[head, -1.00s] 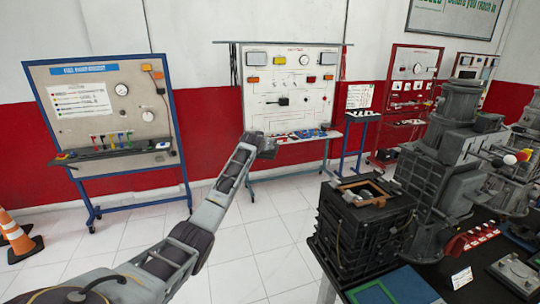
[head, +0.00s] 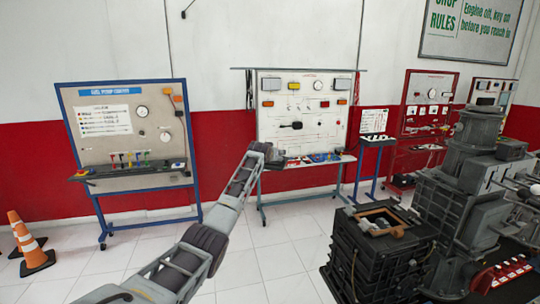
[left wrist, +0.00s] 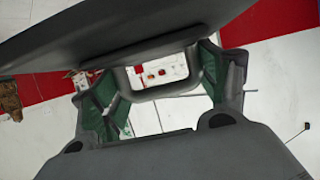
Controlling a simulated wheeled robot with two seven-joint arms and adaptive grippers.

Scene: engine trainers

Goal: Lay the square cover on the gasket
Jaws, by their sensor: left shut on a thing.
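My left gripper (head: 265,151) is at the end of the arm reaching up the middle of the head view. The left wrist view shows its green-padded fingers (left wrist: 160,88) shut on a dark looped part between them. A broad dark plate above it (left wrist: 150,35) appears to be the square cover, seen at a slant. In the head view only a small dark piece shows at the gripper. The tan gasket (head: 370,211) lies on top of the black engine block (head: 375,265), right of and below the gripper in the picture, well apart. My right gripper is out of view.
A large grey engine (head: 460,205) stands right of the block. Trainer boards (head: 130,120) and (head: 303,105) line the red and white wall. An orange cone (head: 30,245) is at left. The tiled floor between is clear.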

